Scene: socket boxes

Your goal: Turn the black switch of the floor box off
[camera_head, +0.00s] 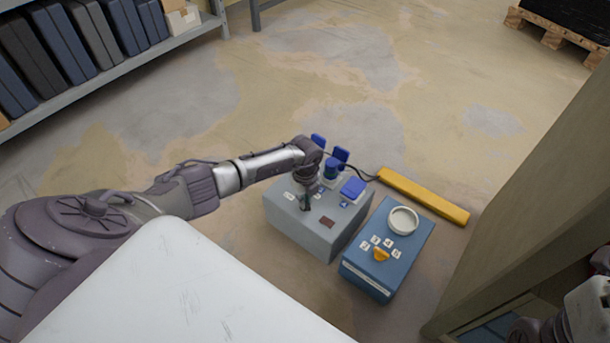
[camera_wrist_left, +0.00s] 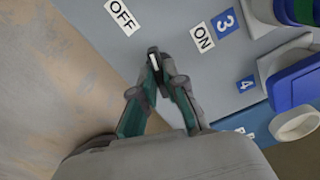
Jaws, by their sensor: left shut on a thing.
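The grey floor box (camera_head: 298,228) stands on the floor in the head view. Its grey top fills much of the left wrist view, with an OFF label (camera_wrist_left: 122,15) and an ON label (camera_wrist_left: 202,37). The black switch (camera_wrist_left: 153,56), with a pale stripe, lies between and just below these labels. My left gripper (camera_head: 305,206) reaches down onto the box top. In the left wrist view, its fingertips (camera_wrist_left: 160,68) are shut on the switch and partly hide it. The switch's exact setting is unclear. Part of my right arm shows at the lower right, but its gripper does not.
Blue socket covers (camera_head: 353,187) and a plug (camera_head: 331,168) with a black cable are on the grey box. A yellow bar (camera_head: 425,196) lies behind. Open floor lies beyond.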

